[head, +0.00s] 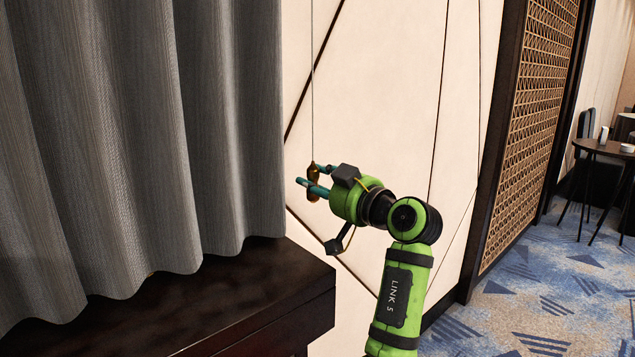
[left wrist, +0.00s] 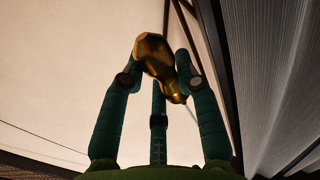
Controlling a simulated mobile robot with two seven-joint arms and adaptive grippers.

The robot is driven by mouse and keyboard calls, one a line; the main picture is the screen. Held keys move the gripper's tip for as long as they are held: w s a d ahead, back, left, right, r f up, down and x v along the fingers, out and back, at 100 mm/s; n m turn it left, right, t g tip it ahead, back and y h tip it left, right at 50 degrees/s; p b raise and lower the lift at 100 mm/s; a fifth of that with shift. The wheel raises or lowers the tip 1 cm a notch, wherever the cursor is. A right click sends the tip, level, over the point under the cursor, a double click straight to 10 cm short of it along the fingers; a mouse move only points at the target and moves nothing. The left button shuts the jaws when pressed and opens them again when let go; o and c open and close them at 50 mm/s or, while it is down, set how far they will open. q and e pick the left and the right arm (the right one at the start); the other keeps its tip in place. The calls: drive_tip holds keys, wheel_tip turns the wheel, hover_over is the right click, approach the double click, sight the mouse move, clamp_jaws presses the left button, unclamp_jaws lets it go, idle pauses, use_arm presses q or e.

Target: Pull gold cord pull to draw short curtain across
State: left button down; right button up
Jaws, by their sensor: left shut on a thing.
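The gold cord pull (head: 313,173) hangs on a thin cord (head: 313,85) just right of the curtain's edge. My left gripper (head: 309,184) is shut on it, its teal fingers around the pull. In the left wrist view the pull (left wrist: 152,50) shows as a shiny gold, faceted piece, tilted in the picture between the fingers of the gripper (left wrist: 158,72). The short grey curtain (head: 150,130) hangs in folds at the left, and also shows at the right of the left wrist view (left wrist: 275,70). My right gripper is not in view.
A dark wooden ledge (head: 235,295) lies below the curtain. A cream wall panel (head: 390,100) with dark lines stands behind the gripper. A lattice screen (head: 535,120) and a table (head: 605,148) are at the right. Blue patterned carpet is open there.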

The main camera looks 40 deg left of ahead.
use_arm(q)
drive_tip(key=shift+s+a+f, duration=0.1)
drive_tip(key=shift+s+f, duration=0.05)
drive_tip(key=shift+f, duration=0.45)
drive_tip(key=c, duration=1.1)
unclamp_jaws()
drive_tip(key=shift+o, duration=0.9)
drive_tip(key=shift+r, duration=0.1)
drive_tip(key=shift+d+r, duration=0.1)
drive_tip(key=shift+d, duration=0.45)
drive_tip(key=s+d, duration=0.1)
drive_tip(key=d, duration=1)
drive_tip(key=shift+a, duration=0.1)
